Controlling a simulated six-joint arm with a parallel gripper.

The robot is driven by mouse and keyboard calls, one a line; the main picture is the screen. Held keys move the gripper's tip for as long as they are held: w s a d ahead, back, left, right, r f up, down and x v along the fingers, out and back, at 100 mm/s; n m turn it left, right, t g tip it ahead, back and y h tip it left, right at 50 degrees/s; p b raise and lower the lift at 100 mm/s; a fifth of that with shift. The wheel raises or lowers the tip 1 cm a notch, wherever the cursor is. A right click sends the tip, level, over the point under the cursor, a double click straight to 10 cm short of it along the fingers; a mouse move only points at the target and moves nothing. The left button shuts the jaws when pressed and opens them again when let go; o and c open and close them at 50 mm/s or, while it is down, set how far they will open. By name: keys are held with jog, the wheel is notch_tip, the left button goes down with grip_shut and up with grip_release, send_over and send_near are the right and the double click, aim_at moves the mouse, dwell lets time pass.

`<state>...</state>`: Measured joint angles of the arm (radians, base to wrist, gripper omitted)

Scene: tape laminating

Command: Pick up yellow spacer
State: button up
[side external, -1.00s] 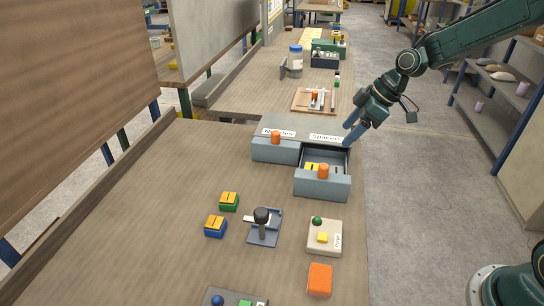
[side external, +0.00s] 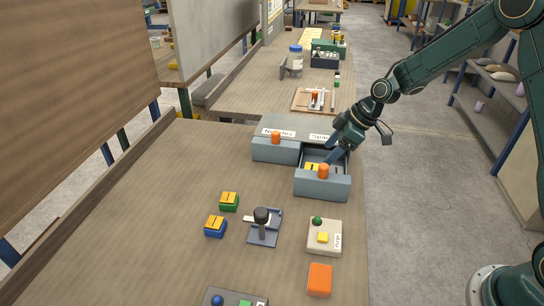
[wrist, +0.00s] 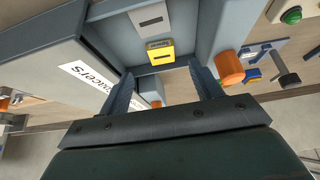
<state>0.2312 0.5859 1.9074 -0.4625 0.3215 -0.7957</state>
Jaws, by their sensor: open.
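The yellow spacer (wrist: 160,54) lies inside the open grey drawer (wrist: 208,25), with a dark slot mark on its top. In the side view the yellow spacer (side external: 311,167) shows partly, behind the drawer's orange knob (side external: 323,171). My gripper (wrist: 165,88) is open and empty, with its two blue-grey fingers apart. In the wrist view the spacer appears beyond the fingertips, between their lines. In the side view my gripper (side external: 335,156) is over the open drawer (side external: 322,188), its fingers pointing down into it. I cannot tell the exact height of the fingertips.
A grey spacer (wrist: 151,23) lies next to the yellow one in the drawer. The closed drawer (side external: 275,150) with an orange knob stands to the left. The drawer walls are close around the fingers. A lever fixture (side external: 264,228) and button boxes stand on the bench in front.

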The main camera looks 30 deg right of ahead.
aim_at(312, 167)
jog(key=shift+w+a+f, duration=0.2)
jog(key=shift+a+f, duration=0.05)
jog(key=shift+f, duration=0.3)
jog(key=shift+a+x, duration=0.1)
jog(key=shift+x, duration=1.2)
jog(key=shift+a+x, duration=0.15)
jog(key=shift+x, duration=1.15)
jog(key=shift+w+r, duration=0.1)
jog(key=shift+r, duration=0.05)
jog(key=c, duration=1)
